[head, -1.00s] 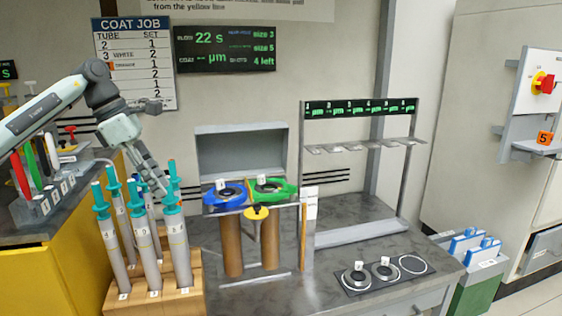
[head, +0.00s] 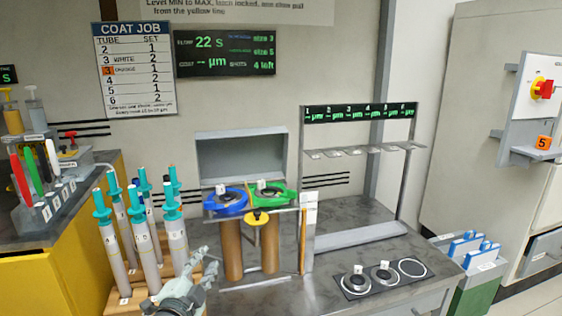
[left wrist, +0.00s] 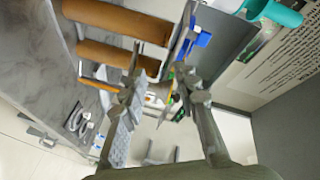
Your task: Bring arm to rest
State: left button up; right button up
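My left gripper (head: 200,268) is low at the front of the head view, in front of the wooden rack (head: 190,268) of tubes. In the left wrist view its two fingers (left wrist: 160,66) stand apart with nothing between them. White tubes with teal tops (head: 143,240) stand upright in the rack, just left of and behind the gripper. Two brown cylinders (head: 231,250) hang under a blue ring (head: 226,199) and a green ring (head: 268,192) behind it to the right. My right gripper is not in view.
A frame with a green-lit display (head: 360,110) stands on the grey bench. Round pads (head: 385,273) lie at its front right. A yellow cabinet (head: 60,280) is at the left, with coloured handles above. The bench strip before the frame is clear.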

pick_arm(q)
jog(key=s+a+f+n+g+y, duration=0.2)
jog(key=s+a+f+n+g, duration=0.15)
jog(key=s+f, duration=0.35)
jog(key=s+a+f+n+g+y, duration=0.2)
jog(key=s+a+f+n+g, duration=0.15)
jog(key=s+f, duration=0.35)
jog(key=s+f+n+g, duration=0.1)
jog(key=s+f+g, duration=0.1)
jog(key=s+f, duration=0.2)
jog(key=s+a+f+n+g, duration=0.1)
jog(key=s+f, duration=0.3)
jog(key=s, duration=0.6)
jog(key=s+a+f+n+g, duration=0.1)
jog(key=s+f+n+g, duration=0.2)
jog(key=s, duration=0.4)
jog(key=shift+f+g+h+p, duration=0.3)
jog(key=shift+f+g, duration=0.1)
jog(key=shift+g, duration=0.1)
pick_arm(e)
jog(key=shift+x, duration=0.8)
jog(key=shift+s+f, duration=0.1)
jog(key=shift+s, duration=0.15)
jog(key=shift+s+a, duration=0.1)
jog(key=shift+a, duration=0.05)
